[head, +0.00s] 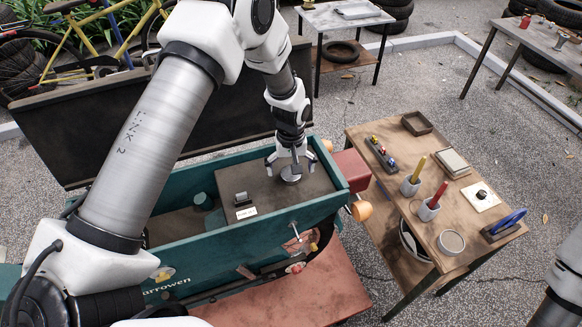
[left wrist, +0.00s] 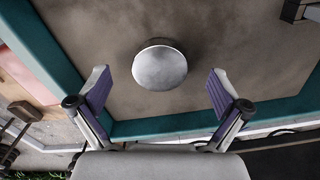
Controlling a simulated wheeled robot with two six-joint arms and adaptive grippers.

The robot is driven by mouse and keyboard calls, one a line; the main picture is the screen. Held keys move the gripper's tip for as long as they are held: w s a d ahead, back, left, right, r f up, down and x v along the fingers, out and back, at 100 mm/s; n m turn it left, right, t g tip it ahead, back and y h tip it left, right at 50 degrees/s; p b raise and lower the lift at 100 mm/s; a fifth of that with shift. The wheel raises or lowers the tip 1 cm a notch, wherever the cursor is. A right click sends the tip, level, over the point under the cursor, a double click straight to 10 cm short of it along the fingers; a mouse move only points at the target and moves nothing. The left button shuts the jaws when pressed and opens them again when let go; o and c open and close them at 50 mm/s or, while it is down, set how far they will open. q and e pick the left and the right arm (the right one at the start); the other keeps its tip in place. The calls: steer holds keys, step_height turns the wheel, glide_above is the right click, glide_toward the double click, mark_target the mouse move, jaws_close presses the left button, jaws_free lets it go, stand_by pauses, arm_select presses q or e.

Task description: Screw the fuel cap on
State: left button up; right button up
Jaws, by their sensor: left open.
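The fuel cap is most likely the round grey disc (head: 291,174) on the brown top panel of the teal compressor cart (head: 235,232). In the left wrist view the disc (left wrist: 160,68) shows as a smooth, pale round top, roughly centred between the fingers. I cannot tell whether it is seated on a filler neck. My left gripper (head: 290,161) is open and points down over the disc. Its two fingers stand apart on either side, with a gap to the disc. Only a piece of my right arm shows at the lower right.
A wooden table (head: 400,205) at the right holds cups with a yellow and a red handle, a tin and a blue-ringed item. The cart's teal rim surrounds the panel, with a small metal block (head: 241,199) on it. A dark raised lid (head: 60,130) stands behind.

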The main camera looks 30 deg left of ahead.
arm_select(q)
steer(key=shift+n, duration=0.6)
steer(key=n, duration=0.4)
steer(key=shift+n, duration=0.6)
steer(key=n, duration=0.3)
steer(key=shift+s, duration=0.1)
steer(key=c, duration=1.4)
steer(key=shift+s+p, duration=0.1)
steer(key=shift+p, duration=0.2)
